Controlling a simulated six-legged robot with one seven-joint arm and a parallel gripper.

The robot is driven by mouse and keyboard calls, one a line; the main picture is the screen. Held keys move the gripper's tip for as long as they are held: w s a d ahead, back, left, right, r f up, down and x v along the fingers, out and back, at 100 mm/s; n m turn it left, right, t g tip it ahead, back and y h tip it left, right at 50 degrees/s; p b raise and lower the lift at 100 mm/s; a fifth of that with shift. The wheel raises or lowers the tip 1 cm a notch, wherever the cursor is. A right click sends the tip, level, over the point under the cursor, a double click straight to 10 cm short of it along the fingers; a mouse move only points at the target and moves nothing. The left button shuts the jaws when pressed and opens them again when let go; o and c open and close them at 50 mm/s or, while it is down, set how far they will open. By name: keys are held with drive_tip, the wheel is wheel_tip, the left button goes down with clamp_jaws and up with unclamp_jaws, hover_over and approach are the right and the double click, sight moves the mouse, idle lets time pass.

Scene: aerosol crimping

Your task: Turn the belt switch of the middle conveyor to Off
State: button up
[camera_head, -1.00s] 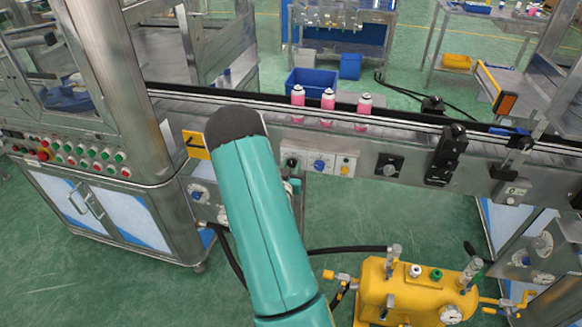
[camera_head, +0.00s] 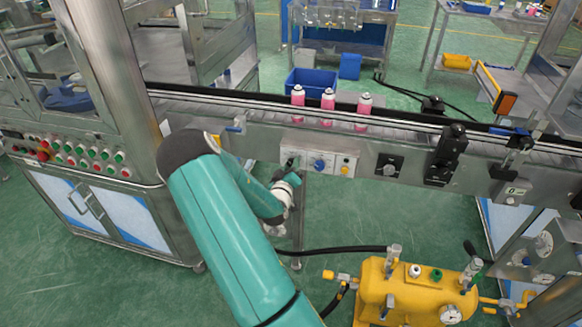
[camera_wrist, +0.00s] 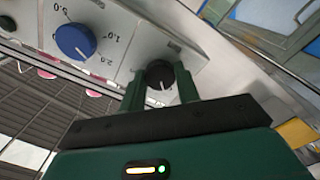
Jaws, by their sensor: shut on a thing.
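The belt switch is a black rotary knob (camera_wrist: 160,82) with a white pointer line, at one end of a small light-grey control panel (camera_head: 318,166) on the conveyor's front side. My gripper (camera_wrist: 164,84) is shut on this knob, with one dark green finger on each side of it in the wrist view. In the head view my gripper (camera_head: 291,170) reaches the panel's left end, and its fingers largely hide the knob there. A blue dial (camera_head: 319,165) sits beside the knob and also shows in the wrist view (camera_wrist: 75,41), with a number scale.
The conveyor (camera_head: 400,121) carries several pink cans (camera_head: 328,101). A separate black knob (camera_head: 389,165) is on the conveyor side further right. A yellow tank unit (camera_head: 415,289) stands at the front right. A machine cabinet (camera_head: 95,205) with several buttons is at left.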

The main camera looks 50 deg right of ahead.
drive_tip(key=shift+n, duration=0.6)
drive_tip(key=shift+s, duration=0.1)
drive_tip(key=o, duration=1)
drive_tip(key=v, duration=1.4)
